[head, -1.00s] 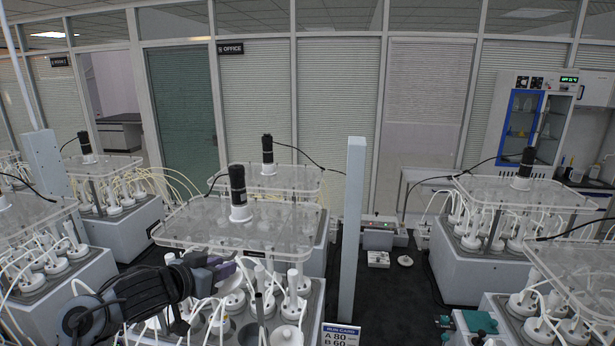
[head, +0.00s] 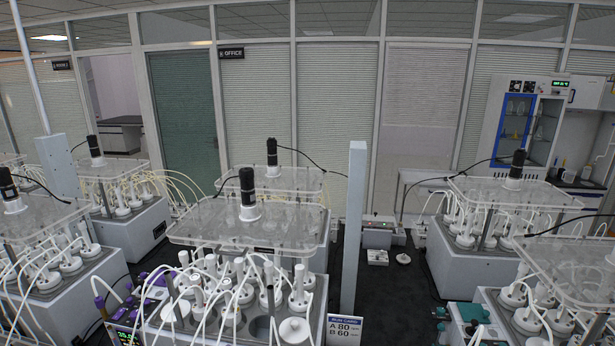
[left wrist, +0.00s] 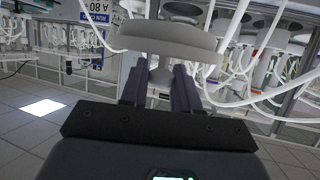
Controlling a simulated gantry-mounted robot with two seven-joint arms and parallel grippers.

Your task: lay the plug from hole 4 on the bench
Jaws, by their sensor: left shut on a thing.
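My left gripper (left wrist: 160,75) shows in the left wrist view, its two purple fingers shut on a white plug (left wrist: 168,40). The plug has a broad round disc, close to the camera, and a short part between the fingers. The left gripper is out of the head view. The middle reactor unit (head: 250,222) stands in front, with white-stoppered vessels under a clear plate. A dark round opening (head: 262,328) shows in its front row, beside a vessel with a wide white lid (head: 294,330). I cannot read hole numbers. My right gripper is not in view.
A grey post (head: 354,230) and a run card (head: 343,330) stand right of the middle unit. White tubes loop around the vessels. Purple fittings (head: 150,279) show at its left. Other reactor units (head: 480,260) stand on both sides.

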